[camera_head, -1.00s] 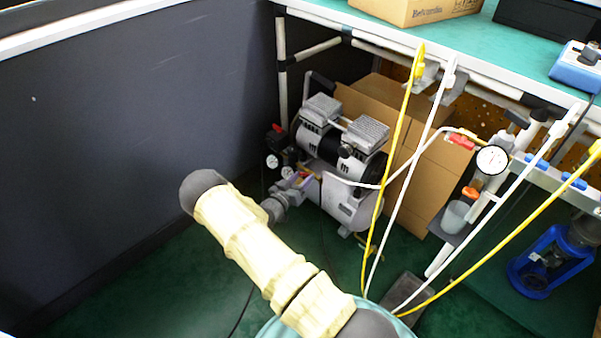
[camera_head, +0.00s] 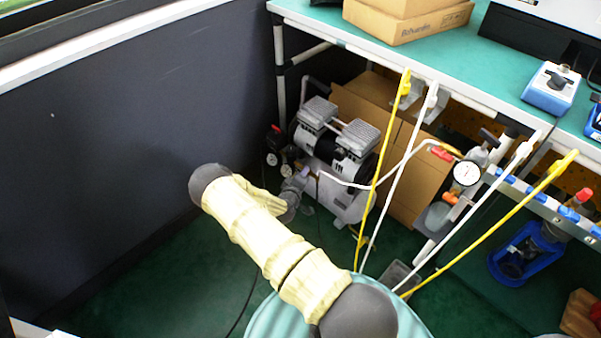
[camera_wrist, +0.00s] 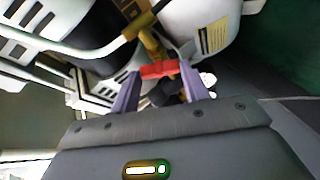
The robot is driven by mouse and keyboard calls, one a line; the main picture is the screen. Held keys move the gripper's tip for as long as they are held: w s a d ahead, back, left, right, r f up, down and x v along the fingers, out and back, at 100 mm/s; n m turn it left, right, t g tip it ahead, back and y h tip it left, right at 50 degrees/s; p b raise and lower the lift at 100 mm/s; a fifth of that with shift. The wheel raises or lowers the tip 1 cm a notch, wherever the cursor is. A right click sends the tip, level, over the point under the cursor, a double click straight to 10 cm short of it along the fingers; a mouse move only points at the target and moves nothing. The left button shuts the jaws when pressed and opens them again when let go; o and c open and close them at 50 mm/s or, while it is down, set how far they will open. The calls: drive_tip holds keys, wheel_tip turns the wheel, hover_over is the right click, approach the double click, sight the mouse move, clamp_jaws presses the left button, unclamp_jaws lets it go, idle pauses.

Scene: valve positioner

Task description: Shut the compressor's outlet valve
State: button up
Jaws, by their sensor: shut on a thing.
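The compressor (camera_head: 335,155) stands on the floor under the bench, with two grey ribbed heads and a silver tank. In the wrist view its outlet valve has a red handle (camera_wrist: 160,69) on a brass fitting (camera_wrist: 150,42). My gripper (camera_wrist: 163,84) has its two purple-grey fingers at either side of the red handle and is shut on it. The handle lies across the picture, roughly square to the fingers. In the head view my gripper (camera_head: 304,176) is at the compressor's front, and my arm hides part of that area, so the handle cannot be made out there.
A white hose (camera_head: 345,182) runs from the compressor to a gauge (camera_head: 466,174) on the right. Yellow and white lines hang from the bench (camera_head: 430,62). A cardboard box (camera_head: 415,180) stands behind the compressor. The dark wall (camera_head: 130,140) is at left; green floor between is clear.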

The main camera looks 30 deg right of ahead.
drive_tip(key=shift+r+n+g+y+p, duration=0.1)
drive_tip(key=shift+n+g+y+p, duration=0.2)
drive_tip(key=shift+n+y+p, duration=0.7)
drive_tip(key=shift+a+n+h, duration=0.1)
drive_tip(key=shift+n+h, duration=0.2)
drive_tip(key=shift+n, duration=0.1)
drive_tip(key=o, duration=1)
drive_tip(key=p+v, duration=0.5)
drive_tip(key=v, duration=1.2)
drive_tip(key=shift+s+a, duration=0.1)
drive_tip(key=shift+a, duration=0.05)
